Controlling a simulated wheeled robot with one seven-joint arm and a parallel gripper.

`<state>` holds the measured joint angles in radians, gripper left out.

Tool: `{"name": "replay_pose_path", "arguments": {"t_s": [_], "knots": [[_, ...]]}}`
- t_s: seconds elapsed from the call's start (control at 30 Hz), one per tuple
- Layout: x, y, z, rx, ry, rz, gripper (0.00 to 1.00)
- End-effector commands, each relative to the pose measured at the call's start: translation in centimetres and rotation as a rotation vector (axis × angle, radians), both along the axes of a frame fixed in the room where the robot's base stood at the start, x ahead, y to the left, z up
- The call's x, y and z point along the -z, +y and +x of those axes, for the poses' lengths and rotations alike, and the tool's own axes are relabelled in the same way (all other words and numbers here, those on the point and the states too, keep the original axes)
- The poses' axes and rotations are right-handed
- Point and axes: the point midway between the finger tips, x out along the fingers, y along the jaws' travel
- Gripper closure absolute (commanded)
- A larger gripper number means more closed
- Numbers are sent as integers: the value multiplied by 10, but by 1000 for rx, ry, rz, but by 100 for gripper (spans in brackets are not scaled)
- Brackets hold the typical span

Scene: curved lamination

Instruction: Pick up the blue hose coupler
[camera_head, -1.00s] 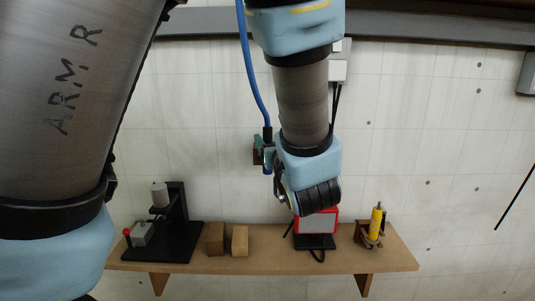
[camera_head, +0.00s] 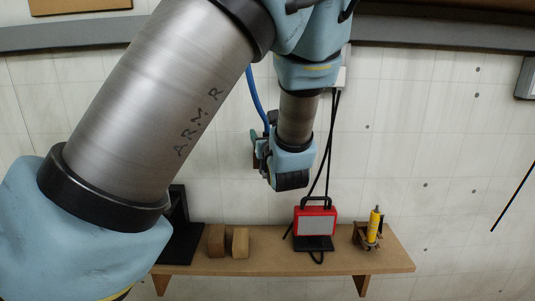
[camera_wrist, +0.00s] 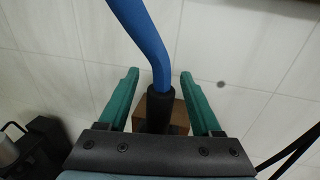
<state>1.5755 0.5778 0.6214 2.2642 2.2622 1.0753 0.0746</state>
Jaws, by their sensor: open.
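A blue hose (camera_head: 255,92) hangs down along the wall in the head view. In the wrist view the hose (camera_wrist: 146,36) ends in a black coupler (camera_wrist: 158,102) pointing down. My gripper (camera_wrist: 159,75) has green fingers, open, one on each side of the coupler, with visible gaps. A brown block (camera_wrist: 178,112) lies behind the coupler; I cannot tell if they touch. In the head view my gripper (camera_head: 255,142) is by the wall at the hose's lower end. My wrist hides most of the coupler there.
A wooden shelf (camera_head: 275,264) below carries two brown blocks (camera_head: 216,241), a red-framed lamp (camera_head: 316,222), a yellow cylinder (camera_head: 374,224) in a stand, and a black stand (camera_head: 180,245) partly hidden by my arm. Black cables (camera_head: 329,150) hang right of my wrist.

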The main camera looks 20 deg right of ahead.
Motion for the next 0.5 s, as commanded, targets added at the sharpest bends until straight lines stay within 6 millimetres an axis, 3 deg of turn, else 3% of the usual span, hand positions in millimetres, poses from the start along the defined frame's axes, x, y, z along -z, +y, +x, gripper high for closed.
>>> {"name": "replay_pose_path", "arguments": {"t_s": [0.2, 0.5], "knots": [[1, 0, 1, 0, 1, 0, 34], [1, 0, 0, 0, 1, 0, 68]]}}
